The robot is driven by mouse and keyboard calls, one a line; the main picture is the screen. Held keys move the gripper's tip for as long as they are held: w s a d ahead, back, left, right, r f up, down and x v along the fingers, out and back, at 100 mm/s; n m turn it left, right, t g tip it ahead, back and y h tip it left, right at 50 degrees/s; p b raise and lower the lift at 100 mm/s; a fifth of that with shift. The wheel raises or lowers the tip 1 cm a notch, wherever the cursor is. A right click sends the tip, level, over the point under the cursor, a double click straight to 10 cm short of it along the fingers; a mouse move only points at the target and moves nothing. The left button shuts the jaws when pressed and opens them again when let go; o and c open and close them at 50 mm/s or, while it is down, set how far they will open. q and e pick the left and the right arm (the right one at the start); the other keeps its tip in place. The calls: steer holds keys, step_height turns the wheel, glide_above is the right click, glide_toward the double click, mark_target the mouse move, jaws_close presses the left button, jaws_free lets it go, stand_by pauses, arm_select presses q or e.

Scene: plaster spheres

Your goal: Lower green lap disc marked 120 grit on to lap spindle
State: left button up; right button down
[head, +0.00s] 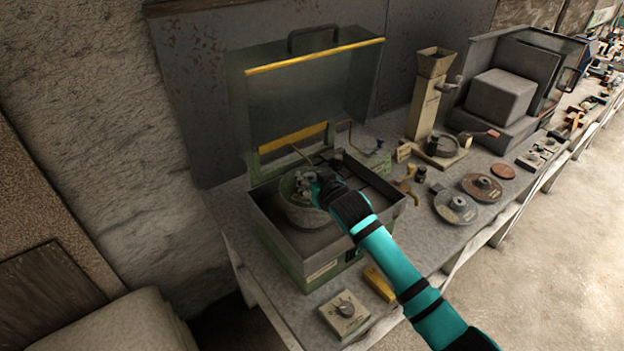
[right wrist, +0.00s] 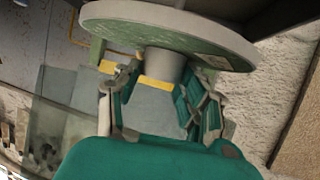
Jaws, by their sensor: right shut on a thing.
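My right gripper (head: 308,188) reaches down into the open lap machine (head: 282,232). In the right wrist view its fingers (right wrist: 163,78) are closed around the grey hub (right wrist: 165,62) of the green lap disc (right wrist: 215,46), which has a pale rim. In the head view the disc (head: 288,187) shows only partly, at the mouth of a round grey bowl (head: 305,217) in the machine. The gripper hides much of it. The lap spindle is hidden, so I cannot tell whether the disc touches it. The grit marking is not readable. My left gripper is not in view.
The machine's clear hood (head: 300,100) stands raised behind, with a yellow edge. Other discs (head: 456,205) (head: 482,187) lie on the bench to the right. A small control box (head: 344,312) and a yellow block (head: 379,284) sit in front. A hopper device (head: 430,95) stands behind right.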

steer(key=shift+r+p, duration=0.15)
steer(key=shift+p, duration=0.25)
stand_by(0.6)
steer(key=shift+f+b, duration=2.05)
steer(key=shift+f, duration=1.1)
steer(key=shift+r, duration=0.15)
steer(key=shift+r+p, duration=2.5)
steer(key=shift+r, duration=0.05)
steer(key=shift+p, duration=0.5)
steer(key=shift+f, duration=0.15)
stand_by(0.5)
